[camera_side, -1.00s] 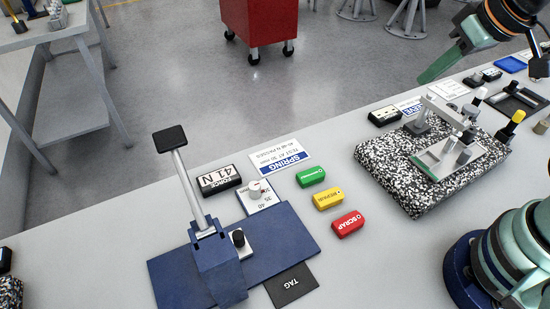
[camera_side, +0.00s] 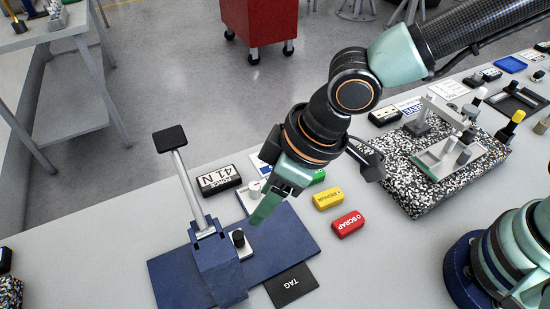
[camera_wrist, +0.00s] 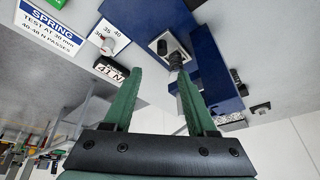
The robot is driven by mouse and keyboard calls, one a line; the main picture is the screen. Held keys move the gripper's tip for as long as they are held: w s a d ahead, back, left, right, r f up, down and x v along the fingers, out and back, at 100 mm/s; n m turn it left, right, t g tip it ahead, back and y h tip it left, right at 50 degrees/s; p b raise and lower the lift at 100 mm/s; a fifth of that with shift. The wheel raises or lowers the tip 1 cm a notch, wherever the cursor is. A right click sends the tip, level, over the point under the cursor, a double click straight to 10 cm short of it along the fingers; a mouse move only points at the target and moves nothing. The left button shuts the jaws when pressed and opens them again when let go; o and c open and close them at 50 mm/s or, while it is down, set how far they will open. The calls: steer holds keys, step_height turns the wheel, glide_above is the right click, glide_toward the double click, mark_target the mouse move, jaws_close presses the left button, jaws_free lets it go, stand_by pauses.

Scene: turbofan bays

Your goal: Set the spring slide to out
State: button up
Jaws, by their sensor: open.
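The slide appears to be the black knob (camera_side: 238,238) on a small white plate, on the blue press base (camera_side: 290,232) beside the press column. The wrist view shows a dark knob (camera_wrist: 162,46) on the white plate, ahead of the fingertips. I cannot read its position marks. My gripper (camera_side: 264,210) has green fingers and hangs above the blue base, up and to the right of the knob in the side view. In the wrist view my gripper (camera_wrist: 160,72) is open, with nothing between the fingers. It appears apart from the knob.
The blue column with its lever (camera_side: 182,180) stands left of the knob. A dial (camera_side: 256,188), a 41 N display (camera_side: 219,179), yellow (camera_side: 328,198) and red (camera_side: 348,224) blocks, and a TAG card (camera_side: 290,286) are nearby. A speckled block (camera_side: 400,165) lies right.

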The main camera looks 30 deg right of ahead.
mark_target(239, 237)
steer(key=x, duration=1.2)
steer(key=shift+s+a+f, duration=0.1)
steer(key=shift+a+f, duration=0.2)
jaws_close()
steer(key=shift+s, duration=0.15)
stand_by(1.0)
